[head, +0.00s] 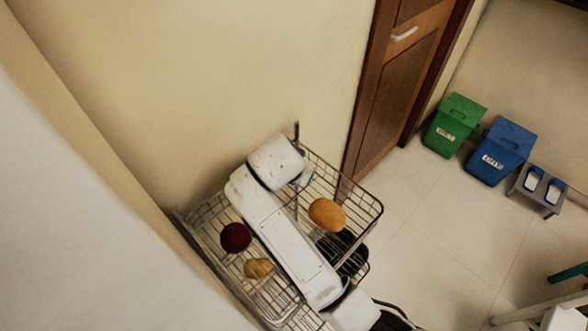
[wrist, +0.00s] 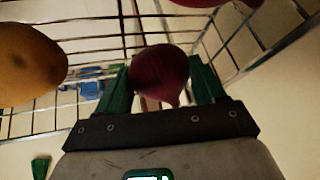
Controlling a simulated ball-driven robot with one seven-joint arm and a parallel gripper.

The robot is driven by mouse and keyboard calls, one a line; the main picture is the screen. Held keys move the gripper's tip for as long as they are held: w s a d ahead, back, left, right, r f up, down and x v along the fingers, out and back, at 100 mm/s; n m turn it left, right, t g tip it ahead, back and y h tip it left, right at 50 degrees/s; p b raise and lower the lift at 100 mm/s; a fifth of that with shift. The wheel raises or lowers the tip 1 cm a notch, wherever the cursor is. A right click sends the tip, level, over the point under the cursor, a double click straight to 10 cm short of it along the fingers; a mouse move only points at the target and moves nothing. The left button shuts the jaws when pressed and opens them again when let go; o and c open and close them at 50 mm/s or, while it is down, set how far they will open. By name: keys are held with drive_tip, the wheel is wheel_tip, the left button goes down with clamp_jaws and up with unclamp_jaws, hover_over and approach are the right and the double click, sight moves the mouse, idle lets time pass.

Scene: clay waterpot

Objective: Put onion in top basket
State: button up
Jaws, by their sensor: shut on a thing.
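My gripper (wrist: 162,82) has green fingers and is shut on a dark red onion (wrist: 160,72) with a pointed tip. In the wrist view the wires of a basket show behind the onion; I cannot tell whether it touches them. In the head view my white arm reaches over the wire basket rack (head: 372,210), and my fingers and the held onion are hidden. Another dark red round item (head: 236,237) lies in the rack on the left side of my arm. A dark red item also shows at the top edge of the wrist view (wrist: 212,2).
An orange-brown round item (head: 327,214) sits in the rack right of my arm; a similar one shows in the wrist view (wrist: 28,65). A tan potato-like item (head: 258,268) lies left of my arm. The wall is close behind. Green (head: 454,125) and blue (head: 501,151) bins stand right.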

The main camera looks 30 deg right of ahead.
drive_tip(key=shift+f, duration=0.35)
drive_tip(key=shift+f, duration=0.1)
drive_tip(key=o, duration=0.8)
drive_tip(key=shift+o, duration=0.2)
drive_tip(key=v, duration=1.2)
drive_tip(key=shift+b, duration=0.45)
